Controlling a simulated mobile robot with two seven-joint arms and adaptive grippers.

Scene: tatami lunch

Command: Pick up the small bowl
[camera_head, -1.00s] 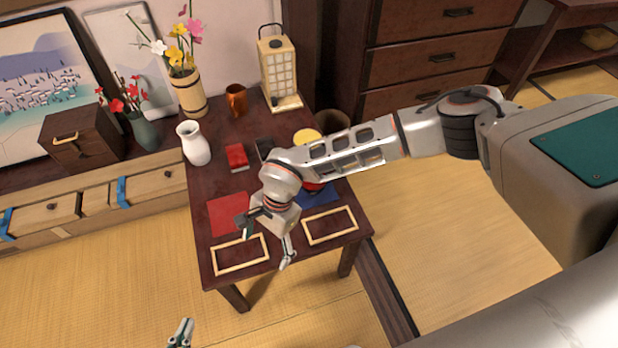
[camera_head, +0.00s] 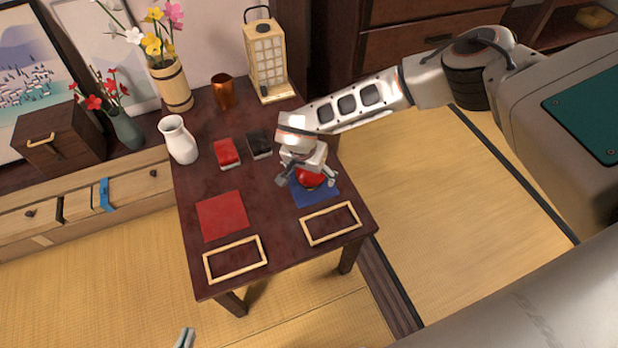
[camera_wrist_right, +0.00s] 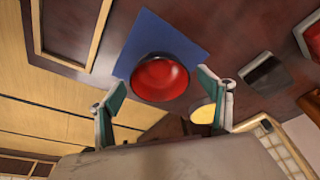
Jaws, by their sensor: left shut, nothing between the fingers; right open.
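The small bowl (camera_head: 311,177) is red and sits on a blue square mat (camera_head: 318,194) at the table's right side. In the right wrist view the bowl (camera_wrist_right: 161,77) shows whole, its red inside facing the camera. My right gripper (camera_head: 305,182) is open above the bowl and partly covers it in the head view. In the right wrist view its two fingers (camera_wrist_right: 160,95) stand apart, one to each side of the bowl, with nothing between them gripped. My left gripper (camera_head: 184,338) is shut and empty, only partly showing at the bottom edge, away from the table.
A red mat (camera_head: 222,215) and two wooden frames (camera_head: 235,275) lie at the front. A red box (camera_head: 227,152), black box (camera_head: 259,143), white vase (camera_head: 179,139), copper cup (camera_head: 222,91) and lantern (camera_head: 266,58) stand behind. A yellow round thing (camera_wrist_right: 203,113) shows near the right finger.

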